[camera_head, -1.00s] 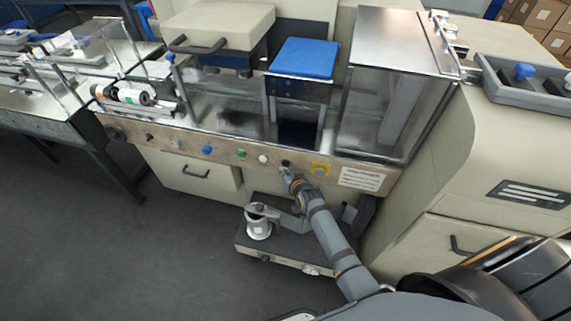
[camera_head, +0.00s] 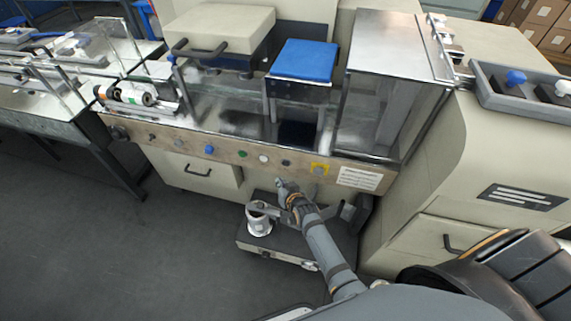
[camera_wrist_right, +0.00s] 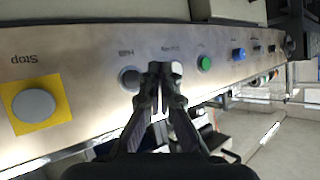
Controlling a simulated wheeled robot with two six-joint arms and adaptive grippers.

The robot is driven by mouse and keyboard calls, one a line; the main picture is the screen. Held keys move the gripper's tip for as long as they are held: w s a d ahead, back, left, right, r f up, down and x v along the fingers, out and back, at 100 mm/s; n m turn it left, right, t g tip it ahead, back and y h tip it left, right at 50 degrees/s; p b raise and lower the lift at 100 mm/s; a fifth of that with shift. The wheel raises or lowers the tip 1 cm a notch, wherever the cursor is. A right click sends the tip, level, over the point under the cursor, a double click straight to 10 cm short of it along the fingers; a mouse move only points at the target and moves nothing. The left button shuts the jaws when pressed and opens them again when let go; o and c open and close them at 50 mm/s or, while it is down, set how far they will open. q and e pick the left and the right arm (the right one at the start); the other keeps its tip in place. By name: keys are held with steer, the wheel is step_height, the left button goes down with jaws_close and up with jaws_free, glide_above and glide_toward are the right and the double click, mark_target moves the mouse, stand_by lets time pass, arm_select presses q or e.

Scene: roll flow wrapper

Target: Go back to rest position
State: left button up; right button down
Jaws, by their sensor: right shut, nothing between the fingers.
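My right gripper (camera_head: 281,185) is shut and empty, just in front of and below the machine's button panel (camera_head: 225,152). In the right wrist view its fingertips (camera_wrist_right: 165,72) are together, with the panel (camera_wrist_right: 90,65) behind them. A green button (camera_wrist_right: 204,63) and a blue button (camera_wrist_right: 238,54) lie farther right. A grey stop button on a yellow square (camera_wrist_right: 35,104) is at the left. My left gripper is not in view.
A low unit (camera_head: 285,247) with a white cylinder (camera_head: 259,222) on it stands below the panel near my right arm. A drawer cabinet (camera_head: 440,235) is at the right. The floor (camera_head: 130,250) at the left is clear.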

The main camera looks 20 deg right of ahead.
stand_by(0.4)
steer(key=s+d+f+n+g, duration=0.1)
steer(key=s+d+f+g, duration=0.15)
steer(key=s+f, duration=0.75)
steer(key=s+d+f+g, duration=0.2)
steer(key=s+f+g, duration=0.1)
steer(key=s+f, duration=0.65)
steer(key=s+d+f+g, duration=0.2)
steer(key=s+f, duration=0.2)
steer(key=s, duration=0.4)
steer(key=s+d+f+n+g+h, duration=0.1)
steer(key=s+f, duration=0.3)
steer(key=s, duration=0.5)
steer(key=s+d+f+g, duration=0.2)
steer(key=s+d+f, duration=0.2)
steer(key=s, duration=0.5)
steer(key=shift+s+f+g+h, duration=0.2)
steer(key=shift+g+h, duration=0.1)
steer(key=shift+g, duration=0.05)
steer(key=shift+d, duration=0.1)
